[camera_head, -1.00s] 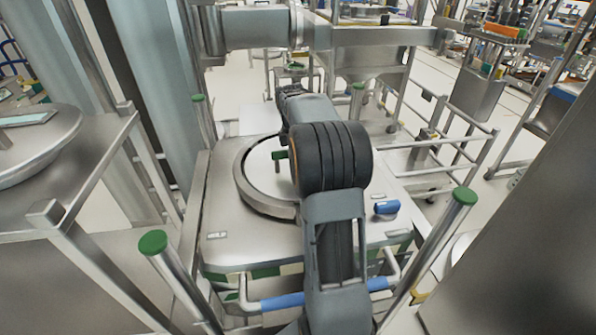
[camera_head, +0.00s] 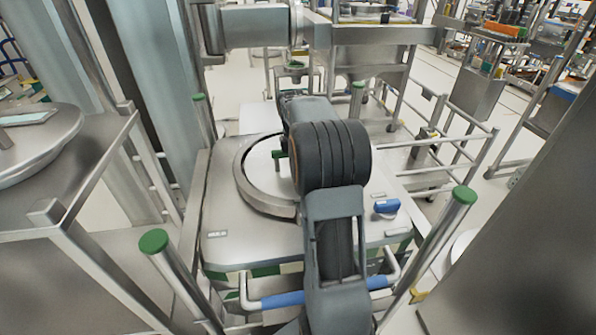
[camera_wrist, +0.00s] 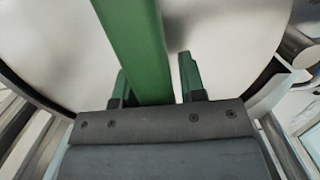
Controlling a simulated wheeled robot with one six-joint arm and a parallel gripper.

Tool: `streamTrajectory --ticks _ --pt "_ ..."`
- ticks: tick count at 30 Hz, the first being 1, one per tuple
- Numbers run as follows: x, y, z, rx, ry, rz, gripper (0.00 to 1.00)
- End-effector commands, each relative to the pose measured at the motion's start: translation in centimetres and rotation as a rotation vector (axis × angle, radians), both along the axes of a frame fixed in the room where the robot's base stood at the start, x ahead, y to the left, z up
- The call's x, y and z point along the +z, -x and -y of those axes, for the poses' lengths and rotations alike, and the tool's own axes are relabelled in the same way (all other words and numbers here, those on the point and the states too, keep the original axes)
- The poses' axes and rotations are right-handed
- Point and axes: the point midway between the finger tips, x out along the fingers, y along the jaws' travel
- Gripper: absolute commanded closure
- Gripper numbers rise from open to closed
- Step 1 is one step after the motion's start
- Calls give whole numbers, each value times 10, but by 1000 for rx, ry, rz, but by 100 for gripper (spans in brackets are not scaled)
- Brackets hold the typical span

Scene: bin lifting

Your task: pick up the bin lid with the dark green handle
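The bin lid (camera_head: 254,190) is a round metal disc with a raised rim, lying flat on top of the bin frame in the head view. Its dark green handle (camera_head: 278,154) stands up near the lid's middle, partly hidden behind my arm. In the wrist view the handle (camera_wrist: 135,40) runs as a green bar from the top edge down between the two green fingers. My gripper (camera_wrist: 156,80) is open, with one finger on each side of the bar. A gap shows at the right finger; contact at the left cannot be told. The head view hides my fingers.
Green-capped posts (camera_head: 153,241) rise around the bin frame. A blue knob (camera_head: 387,207) sits right of the lid, and a blue-gripped push bar (camera_head: 283,299) runs along the front. A metal rack (camera_head: 95,265) stands close at left and a railing (camera_head: 455,150) at right.

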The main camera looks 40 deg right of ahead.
Motion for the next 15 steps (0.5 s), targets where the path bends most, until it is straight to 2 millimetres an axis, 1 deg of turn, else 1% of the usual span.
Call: streamTrajectory --ticks 1,11,15 --pt "0 0 0 0 0 0 68" --pt "0 0 0 0 0 -1 99" --pt "0 0 0 0 0 -1 100"
